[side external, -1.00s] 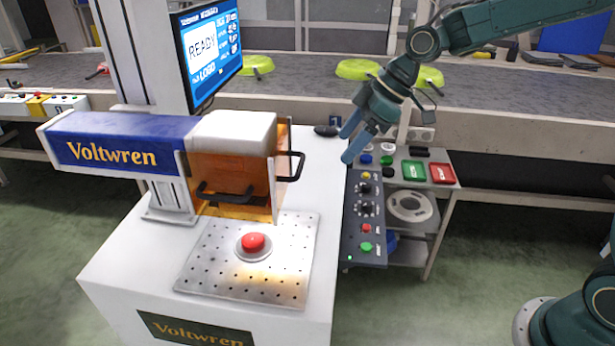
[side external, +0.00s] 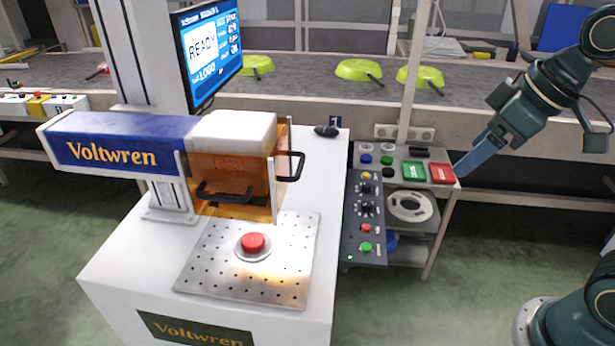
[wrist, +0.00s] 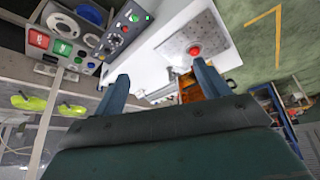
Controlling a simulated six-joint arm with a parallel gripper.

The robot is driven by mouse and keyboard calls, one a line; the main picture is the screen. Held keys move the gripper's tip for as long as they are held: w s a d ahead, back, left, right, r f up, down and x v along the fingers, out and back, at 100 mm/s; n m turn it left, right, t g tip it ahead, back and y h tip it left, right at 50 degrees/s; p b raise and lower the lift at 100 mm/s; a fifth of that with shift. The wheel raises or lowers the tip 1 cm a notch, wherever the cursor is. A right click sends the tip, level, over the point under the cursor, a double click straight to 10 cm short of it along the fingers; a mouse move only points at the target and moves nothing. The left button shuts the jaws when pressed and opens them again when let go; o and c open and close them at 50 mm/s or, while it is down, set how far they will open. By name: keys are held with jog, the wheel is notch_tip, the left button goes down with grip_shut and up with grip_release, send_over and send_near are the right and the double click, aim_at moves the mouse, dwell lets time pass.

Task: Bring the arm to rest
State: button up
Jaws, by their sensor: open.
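My gripper (side external: 474,160) is at the right in the side external view, in the air by the right end of the small shelf with the red and green trays. Its fingers point down and to the left. In the wrist view my gripper (wrist: 162,82) shows two blue fingers spread well apart. I see nothing between them, so it is open and empty. In the side view one finger largely hides the other.
The white Voltwren machine (side external: 110,270) has a red button (side external: 252,242) on its plate. A control panel (side external: 365,225) stands beside it. The red tray (side external: 442,172) is close to my fingers. Green pans (side external: 420,76) lie on the conveyor (side external: 300,85) behind.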

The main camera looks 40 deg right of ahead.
jog(key=s+d+f+m+h, duration=0.1)
jog(key=s+d+m, duration=0.1)
jog(key=s, duration=0.4)
jog(key=shift+s+f+m, duration=0.25)
jog(key=shift+s+m, duration=0.05)
jog(key=shift+s, duration=0.05)
